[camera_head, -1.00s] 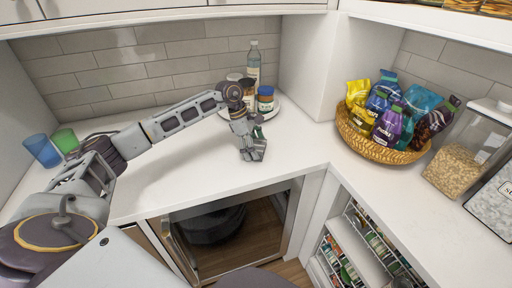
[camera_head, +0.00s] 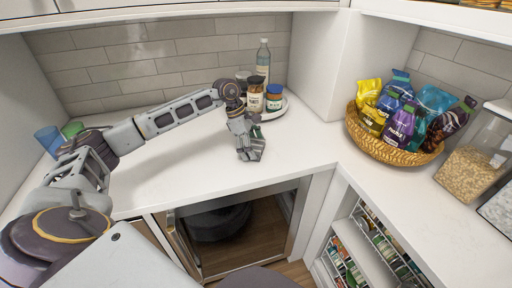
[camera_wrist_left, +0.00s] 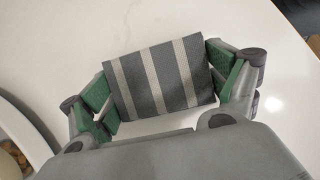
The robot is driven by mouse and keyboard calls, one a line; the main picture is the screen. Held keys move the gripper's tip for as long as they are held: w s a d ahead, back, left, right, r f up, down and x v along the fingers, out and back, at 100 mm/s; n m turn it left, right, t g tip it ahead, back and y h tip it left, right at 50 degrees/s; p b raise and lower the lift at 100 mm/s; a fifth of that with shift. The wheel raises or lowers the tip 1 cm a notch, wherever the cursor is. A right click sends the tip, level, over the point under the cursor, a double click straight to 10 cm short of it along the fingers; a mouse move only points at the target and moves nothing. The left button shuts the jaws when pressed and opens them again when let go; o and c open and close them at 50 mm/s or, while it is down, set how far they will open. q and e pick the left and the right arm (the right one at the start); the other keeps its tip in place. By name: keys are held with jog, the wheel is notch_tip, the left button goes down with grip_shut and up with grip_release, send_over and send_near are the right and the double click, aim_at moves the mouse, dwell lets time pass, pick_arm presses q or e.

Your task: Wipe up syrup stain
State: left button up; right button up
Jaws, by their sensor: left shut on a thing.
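My left gripper (camera_head: 248,150) is low over the white counter (camera_head: 180,175), in front of the round tray. In the left wrist view, the left gripper (camera_wrist_left: 162,85) is shut on a grey cloth with pale stripes (camera_wrist_left: 150,78), held between its green finger pads. The cloth is at or just above the counter surface; I cannot tell whether it touches. No syrup stain shows in either view; the cloth and gripper hide part of the counter. My right gripper is not in view.
A round tray (camera_head: 281,111) with jars and a bottle (camera_head: 262,65) stands behind the gripper. A wicker basket (camera_head: 372,146) of snack bags is at right, beside a clear grain container (camera_head: 470,165). Blue (camera_head: 47,140) and green (camera_head: 71,130) cups stand at far left. The counter's middle is clear.

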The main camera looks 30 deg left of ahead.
pick_arm(q)
jog(key=shift+s+f, duration=0.1)
dwell(0.3)
jog(key=shift+r+p, duration=1.35)
jog(key=shift+r, duration=1)
jog(key=shift+r+p, duration=0.35)
jog(key=shift+r, duration=0.3)
jog(key=shift+r+p, duration=0.85)
jog(key=shift+r, duration=0.65)
jog(key=shift+f, duration=0.1)
